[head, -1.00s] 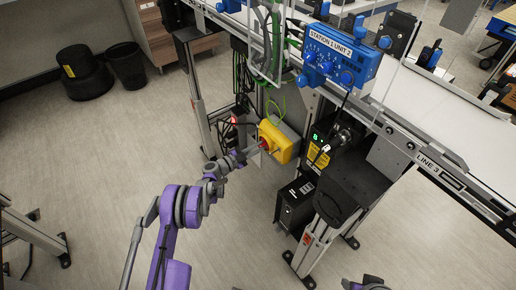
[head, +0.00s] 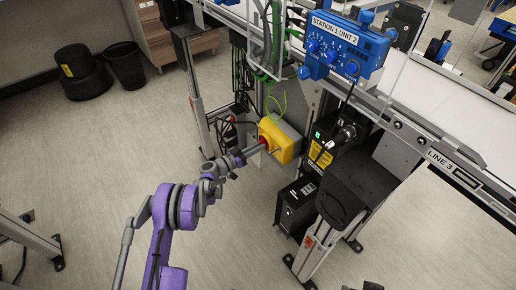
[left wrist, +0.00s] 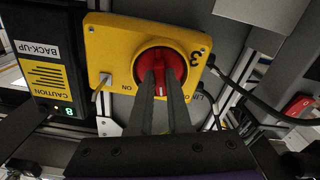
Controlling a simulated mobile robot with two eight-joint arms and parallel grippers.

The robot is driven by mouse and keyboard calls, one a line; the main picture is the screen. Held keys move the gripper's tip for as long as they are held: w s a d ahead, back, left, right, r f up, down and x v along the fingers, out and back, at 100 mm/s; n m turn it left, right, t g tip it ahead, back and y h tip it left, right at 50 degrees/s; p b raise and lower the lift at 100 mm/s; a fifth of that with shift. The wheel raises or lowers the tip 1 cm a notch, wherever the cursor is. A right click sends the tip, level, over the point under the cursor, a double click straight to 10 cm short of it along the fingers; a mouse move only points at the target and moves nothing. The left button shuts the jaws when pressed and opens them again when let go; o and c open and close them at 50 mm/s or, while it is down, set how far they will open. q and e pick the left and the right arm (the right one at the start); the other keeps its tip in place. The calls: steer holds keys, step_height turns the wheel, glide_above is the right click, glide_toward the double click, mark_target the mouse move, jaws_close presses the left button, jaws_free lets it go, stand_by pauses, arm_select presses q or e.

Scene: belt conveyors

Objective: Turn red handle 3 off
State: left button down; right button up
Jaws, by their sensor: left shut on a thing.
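The red handle (left wrist: 161,58) is a round knob with a raised grip on a yellow box (left wrist: 111,41) marked with an upside-down 3. An upside-down "ON" label shows at the lower left of the knob in the left wrist view; another label at the lower right is partly hidden. The handle's grip runs up and down in that view. My left gripper (left wrist: 163,84) is shut on the handle, one finger on each side. In the head view, the yellow box (head: 281,137) hangs under the conveyor, and my left gripper (head: 254,151) reaches it from the left. My right gripper is not visible.
A black back-up unit (left wrist: 42,60) with a green digit stands beside the yellow box. Cables (head: 273,105) and conveyor legs (head: 194,90) surround it. A red switch (left wrist: 299,106) shows at the right in the left wrist view. The floor to the left is open.

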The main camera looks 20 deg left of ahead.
arm_select(q)
steer(key=n+b, duration=0.1)
steer(key=n, duration=0.4)
steer(key=shift+n, duration=0.3)
stand_by(0.5)
steer(key=c, duration=0.9)
jaws_free()
steer(key=shift+o, duration=0.2)
steer(key=shift+s, duration=0.15)
steer(key=p+v, duration=0.1)
steer(key=v, duration=0.9)
steer(key=shift+s+a, duration=0.25)
